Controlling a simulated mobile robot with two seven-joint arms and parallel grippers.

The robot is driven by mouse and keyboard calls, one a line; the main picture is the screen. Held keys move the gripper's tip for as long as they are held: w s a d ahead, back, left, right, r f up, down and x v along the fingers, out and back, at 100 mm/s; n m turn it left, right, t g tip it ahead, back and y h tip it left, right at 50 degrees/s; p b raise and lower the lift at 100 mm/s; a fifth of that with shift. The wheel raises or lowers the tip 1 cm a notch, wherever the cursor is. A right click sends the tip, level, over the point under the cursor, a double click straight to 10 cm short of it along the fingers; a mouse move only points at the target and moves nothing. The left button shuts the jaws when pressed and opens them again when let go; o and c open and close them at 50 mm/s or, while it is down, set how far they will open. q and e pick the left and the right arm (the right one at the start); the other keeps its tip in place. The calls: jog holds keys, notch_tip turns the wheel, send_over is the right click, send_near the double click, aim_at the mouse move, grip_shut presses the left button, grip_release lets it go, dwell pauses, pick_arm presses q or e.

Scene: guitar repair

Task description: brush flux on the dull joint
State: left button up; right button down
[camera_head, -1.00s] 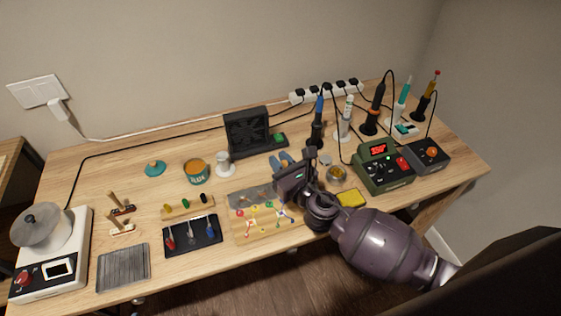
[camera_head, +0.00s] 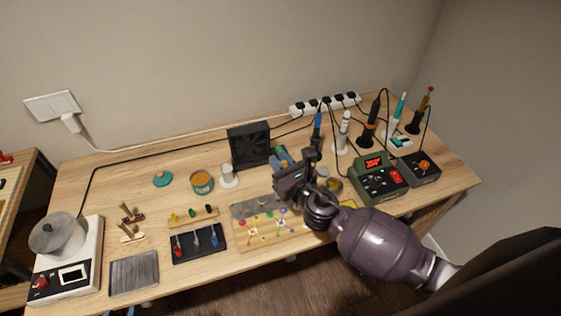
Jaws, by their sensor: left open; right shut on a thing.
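The flux tin (camera_head: 202,184) stands open at the middle left, with orange content inside. Its teal lid (camera_head: 162,180) lies to its left. The wooden work board (camera_head: 268,236) at the front middle carries a grey plate and coloured wires with small joints; I cannot tell which joint is dull. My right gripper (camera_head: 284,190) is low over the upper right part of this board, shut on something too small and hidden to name. My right forearm hides the area right of the board. My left gripper is not in view.
A dark tray (camera_head: 190,257) with small tools and a small rack (camera_head: 205,219) stand left of the board. A black fan (camera_head: 246,133) is behind. A green soldering station (camera_head: 383,190) stands to the right.

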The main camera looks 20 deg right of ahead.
jog(key=shift+r, duration=0.35)
jog(key=d+r+p, duration=0.1)
jog(key=d+r, duration=0.1)
jog(key=d, duration=0.6)
dwell(0.5)
dwell(0.4)
